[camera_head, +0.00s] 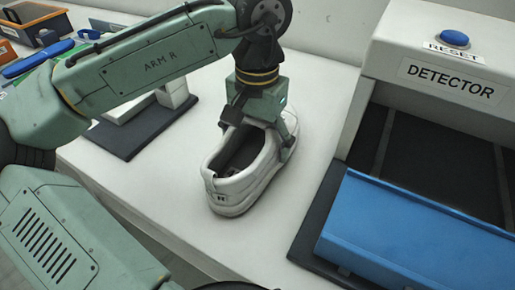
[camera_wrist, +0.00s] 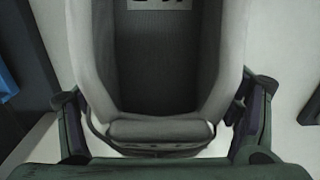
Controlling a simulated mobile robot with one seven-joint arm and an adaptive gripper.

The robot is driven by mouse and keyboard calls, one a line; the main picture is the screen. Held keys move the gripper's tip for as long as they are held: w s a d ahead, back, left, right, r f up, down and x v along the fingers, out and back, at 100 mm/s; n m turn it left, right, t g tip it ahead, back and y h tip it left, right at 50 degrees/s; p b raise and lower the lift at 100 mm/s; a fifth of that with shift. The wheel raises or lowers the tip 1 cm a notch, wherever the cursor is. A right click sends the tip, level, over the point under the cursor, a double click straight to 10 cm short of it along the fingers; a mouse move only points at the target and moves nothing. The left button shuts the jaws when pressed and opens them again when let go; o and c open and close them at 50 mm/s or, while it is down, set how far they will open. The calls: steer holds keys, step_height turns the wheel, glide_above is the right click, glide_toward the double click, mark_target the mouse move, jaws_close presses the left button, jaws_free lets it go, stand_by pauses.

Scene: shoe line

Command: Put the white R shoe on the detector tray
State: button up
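The white shoe (camera_head: 239,180) stands upright on the pale table, with a small "R" mark on its near end. It fills the middle of the wrist view (camera_wrist: 165,128), its dark insole showing a label cut off at the top. My gripper (camera_head: 258,128) is lowered over the far part of the shoe. Its fingers (camera_wrist: 162,120) are spread, one on each side of the shoe; whether they touch it is hard to tell. The detector (camera_head: 440,85) is at right, with a dark interior and a blue panel (camera_head: 410,235) in front. I cannot tell which part is the tray.
A dark-based stand (camera_head: 145,125) is behind my arm at left. An orange and dark bin (camera_head: 35,22) and a blue item (camera_head: 38,60) lie at the far left. The blue RESET button (camera_head: 454,38) tops the detector. Bare table lies between shoe and detector.

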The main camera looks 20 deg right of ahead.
steer(key=c, duration=0.9)
steer(key=shift+c, duration=0.3)
steer(key=shift+r, duration=0.15)
